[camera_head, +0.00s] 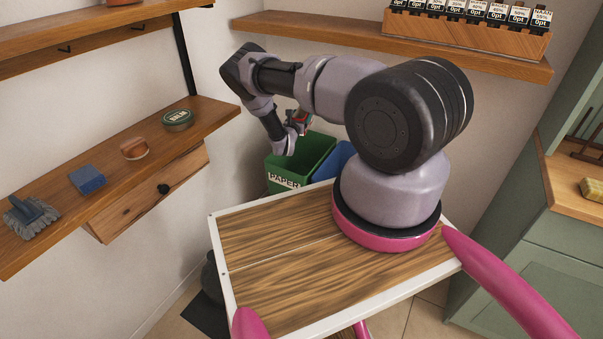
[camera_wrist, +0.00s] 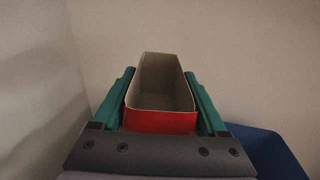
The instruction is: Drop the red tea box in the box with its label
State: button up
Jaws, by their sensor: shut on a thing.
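My gripper (camera_wrist: 160,85) is shut on the red tea box (camera_wrist: 160,122), with one teal finger along each side. The tea box is open at the end facing the wrist camera, and its pale inside looks empty. In the head view the gripper (camera_head: 300,122) is partly hidden by my arm, and only a bit of red shows there. It appears above or close to the green box (camera_head: 288,183), which carries a white "PAPER" label. A blue box (camera_head: 333,163) stands beside it, its label hidden. In the wrist view a blue surface (camera_wrist: 265,150) shows at lower right.
A wooden shelf (camera_head: 120,165) at left holds a brush (camera_head: 30,215), a blue sponge (camera_head: 87,180), a small brown item (camera_head: 134,148) and a round tin (camera_head: 178,119). Another shelf (camera_head: 350,40) with a rack of small boxes (camera_head: 465,30) is above. A green cabinet (camera_head: 540,260) stands right.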

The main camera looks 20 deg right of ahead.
jog(key=f, duration=0.1)
jog(key=d+f, duration=0.2)
jog(key=shift+w+d+f, duration=0.15)
jog(key=shift+w+f, duration=0.2)
jog(key=shift+f, duration=2.85)
jog(key=o, duration=1.2)
jog(key=shift+o, duration=0.2)
jog(key=shift+s+y, duration=0.1)
jog(key=shift+y, duration=0.2)
jog(key=v, duration=1)
jog(key=shift+s+a+f, duration=0.15)
jog(key=shift+s+a, duration=0.1)
